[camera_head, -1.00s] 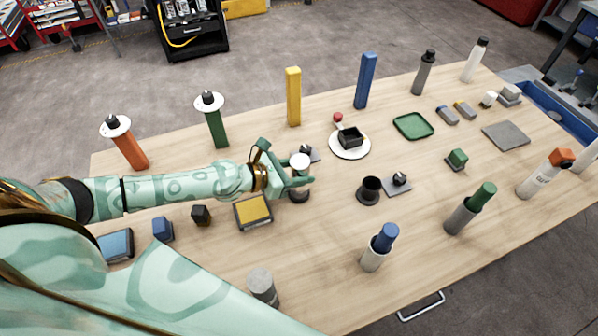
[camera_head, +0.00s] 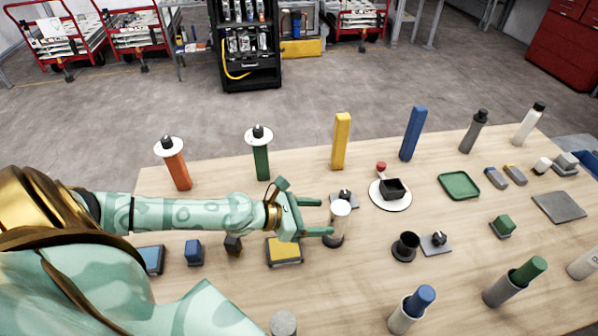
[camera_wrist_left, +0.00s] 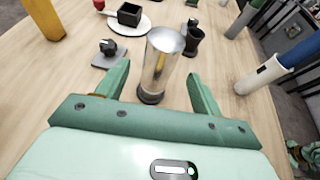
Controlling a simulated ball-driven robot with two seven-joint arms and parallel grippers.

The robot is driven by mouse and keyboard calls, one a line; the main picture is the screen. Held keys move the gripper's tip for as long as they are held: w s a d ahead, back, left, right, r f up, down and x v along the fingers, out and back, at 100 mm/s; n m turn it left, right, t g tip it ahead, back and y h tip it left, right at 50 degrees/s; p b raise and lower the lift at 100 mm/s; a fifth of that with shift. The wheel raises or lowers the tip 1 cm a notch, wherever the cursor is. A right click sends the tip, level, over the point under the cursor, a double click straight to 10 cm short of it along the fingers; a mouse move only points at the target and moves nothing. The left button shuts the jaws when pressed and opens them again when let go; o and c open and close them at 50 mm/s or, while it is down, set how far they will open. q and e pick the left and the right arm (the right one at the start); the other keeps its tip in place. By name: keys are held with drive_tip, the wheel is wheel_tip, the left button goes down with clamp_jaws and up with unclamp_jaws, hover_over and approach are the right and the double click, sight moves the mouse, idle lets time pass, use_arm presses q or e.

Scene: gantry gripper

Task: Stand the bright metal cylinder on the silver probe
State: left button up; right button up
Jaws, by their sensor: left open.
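The bright metal cylinder (camera_head: 338,226) stands upright on a dark round base on the table; its shiny side shows in the left wrist view (camera_wrist_left: 162,62), with the dark base (camera_wrist_left: 150,97) under it. I cannot tell if this base is the silver probe; anything inside the cylinder is hidden. My left gripper (camera_head: 320,217) is open and empty, its fingertips just left of the cylinder. In the left wrist view the fingers (camera_wrist_left: 160,82) are apart, with the cylinder upright between and beyond their tips, not gripped.
A grey plate with a dark knob (camera_head: 345,197) lies close behind the cylinder. A black cup (camera_head: 406,246) stands to its right beside another knobbed plate (camera_head: 437,244). A white plate with a black box (camera_head: 392,188) is behind. A yellow-topped block (camera_head: 284,250) lies under my left wrist.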

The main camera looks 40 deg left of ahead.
use_arm(q)
drive_tip(key=v, duration=0.6)
drive_tip(key=shift+s, duration=0.15)
drive_tip(key=shift+a, duration=0.15)
